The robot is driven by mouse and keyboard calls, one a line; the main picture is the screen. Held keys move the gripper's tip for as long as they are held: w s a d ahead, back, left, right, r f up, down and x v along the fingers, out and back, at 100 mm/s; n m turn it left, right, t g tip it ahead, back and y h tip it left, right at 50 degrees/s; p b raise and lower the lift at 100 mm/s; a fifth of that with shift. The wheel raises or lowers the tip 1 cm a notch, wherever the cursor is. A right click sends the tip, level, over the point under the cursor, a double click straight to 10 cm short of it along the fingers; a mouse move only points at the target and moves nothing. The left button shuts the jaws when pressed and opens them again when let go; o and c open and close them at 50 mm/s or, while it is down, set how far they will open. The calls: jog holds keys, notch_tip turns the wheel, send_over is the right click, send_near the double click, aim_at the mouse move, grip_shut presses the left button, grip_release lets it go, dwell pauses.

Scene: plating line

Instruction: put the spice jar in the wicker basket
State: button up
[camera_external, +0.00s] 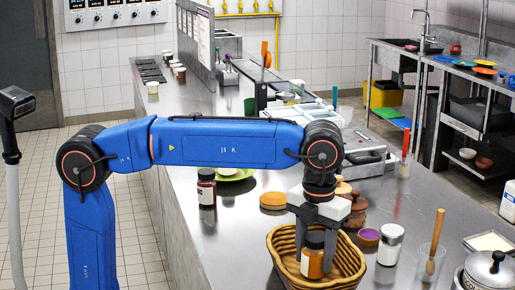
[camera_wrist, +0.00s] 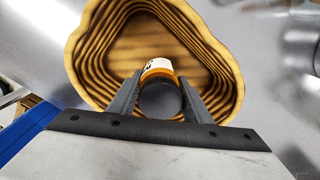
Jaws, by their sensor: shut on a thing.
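The spice jar (camera_external: 312,262) is orange-brown with a dark lid and stands upright within the outline of the wicker basket (camera_external: 283,270). My gripper (camera_external: 314,238) points down into the basket and is shut on the jar near its lid. In the wrist view the dark lid, orange body and white label of the spice jar (camera_wrist: 158,68) show between the two fingers of my gripper (camera_wrist: 160,98). The basket (camera_wrist: 85,45) surrounds the jar there, with the jar near its lower wall. Whether the jar's base touches the basket floor is hidden.
A dark jar with a white label (camera_external: 207,190) and a green plate (camera_external: 236,174) stand left of the basket. A white shaker (camera_external: 390,246), a glass with a brush (camera_external: 430,262) and a steel pot (camera_external: 488,272) stand to the right. An orange round thing (camera_external: 273,201) lies behind.

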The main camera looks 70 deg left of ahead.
jog(key=shift+f, duration=0.2)
jog(key=o, duration=1.2)
jog(key=shift+r, duration=0.1)
notch_tip(320, 180, up, 12)
jog(key=shift+s+a, duration=0.1)
